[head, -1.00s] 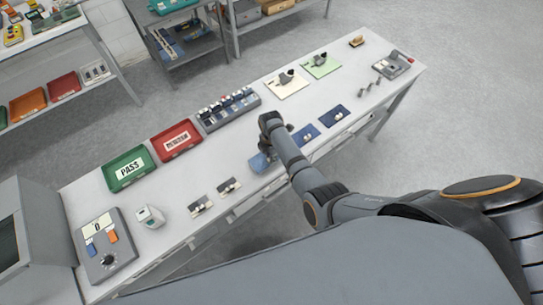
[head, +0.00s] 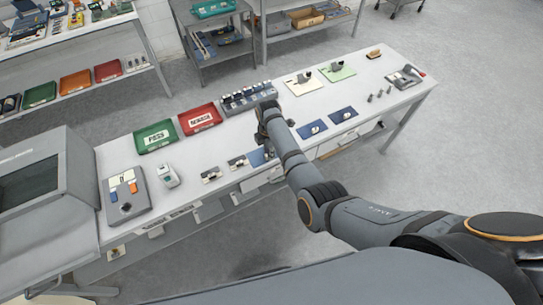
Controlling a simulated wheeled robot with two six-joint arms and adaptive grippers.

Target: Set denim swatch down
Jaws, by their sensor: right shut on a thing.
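The denim swatch (head: 257,157) is a small blue piece low at the front part of the white table, partly hidden by my right arm. My right gripper (head: 266,143) is over it, pointing down at the table, and is shut on the swatch. The fingertips are mostly hidden by the wrist, so I cannot tell whether the swatch touches the tabletop. My left gripper is not in view.
Two dark blue swatches (head: 312,130) lie to the right, and two small dark pieces (head: 237,163) to the left. Behind are a green PASS tray (head: 156,146), a red tray (head: 199,127) and a rack (head: 247,108). A grey device (head: 124,209) stands at left.

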